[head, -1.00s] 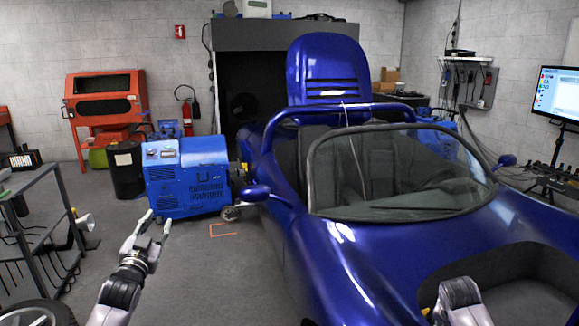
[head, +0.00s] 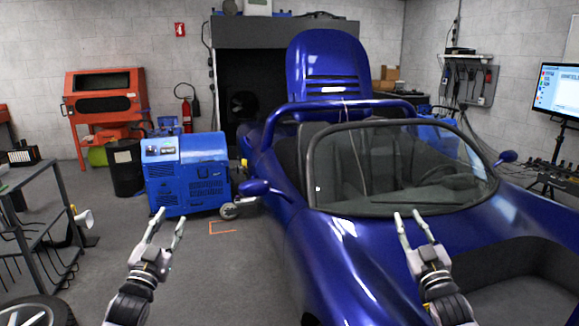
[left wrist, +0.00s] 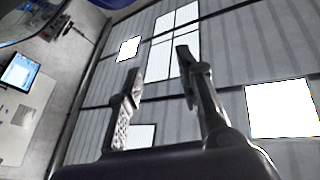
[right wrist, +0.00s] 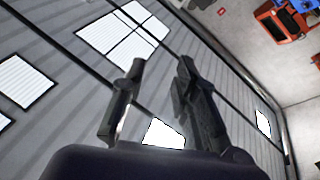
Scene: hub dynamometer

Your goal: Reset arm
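My left gripper (head: 170,228) is raised in front of the grey floor, left of the blue car (head: 345,255) in the head view. Its two fingers are apart with nothing between them, as the left wrist view also shows (left wrist: 160,85). My right gripper (head: 415,228) is raised in front of the car, below the windshield in the picture. Its fingers are apart and empty, also in the right wrist view (right wrist: 160,85). Both wrist cameras look up towards the ceiling and its bright light panels. Both grippers point upward and away from me.
A blue wheeled machine (head: 190,180) stands left of the car. A dark metal rack (head: 45,225) and a tyre (head: 38,312) are at the left. A monitor (head: 557,92) is at the right. Grey floor (head: 235,280) is clear between rack and car.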

